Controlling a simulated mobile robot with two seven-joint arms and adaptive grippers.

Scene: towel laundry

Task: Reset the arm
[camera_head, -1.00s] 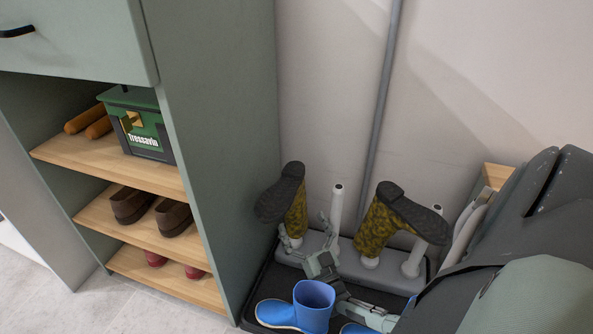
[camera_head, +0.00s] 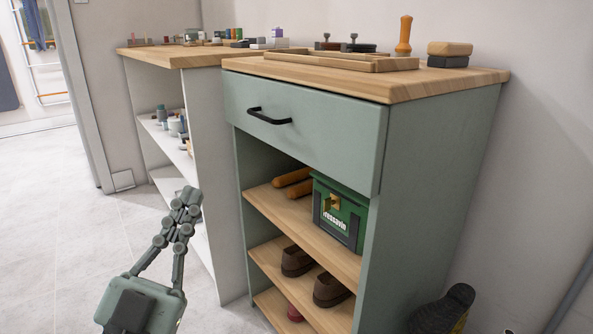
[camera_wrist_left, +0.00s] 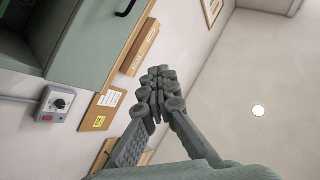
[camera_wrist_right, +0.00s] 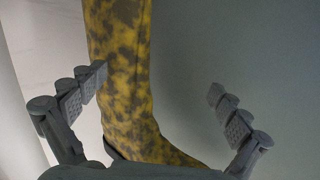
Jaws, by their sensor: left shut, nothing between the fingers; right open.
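My left gripper (camera_head: 186,200) is in the lower left of the head view, raised in front of the shelf units, pointing up, its fingers together and empty. The left wrist view shows the same closed fingers (camera_wrist_left: 158,75) with nothing between them. My right gripper (camera_wrist_right: 155,82) shows only in the right wrist view, its fingers wide apart. A yellow-and-dark mottled boot (camera_wrist_right: 125,75) stands beyond and between those fingers, and I see no finger touching it. In the head view a boot with a dark sole (camera_head: 440,310) shows at the bottom right, partly cut off by the frame.
A green cabinet (camera_head: 300,110) with a drawer stands at centre; its shelves hold a green box (camera_head: 340,212), brown shoes (camera_head: 331,290) and rolls. A wooden tray (camera_head: 340,61) lies on top. A white shelf unit (camera_head: 213,150) adjoins it. The floor (camera_head: 60,220) at left is clear.

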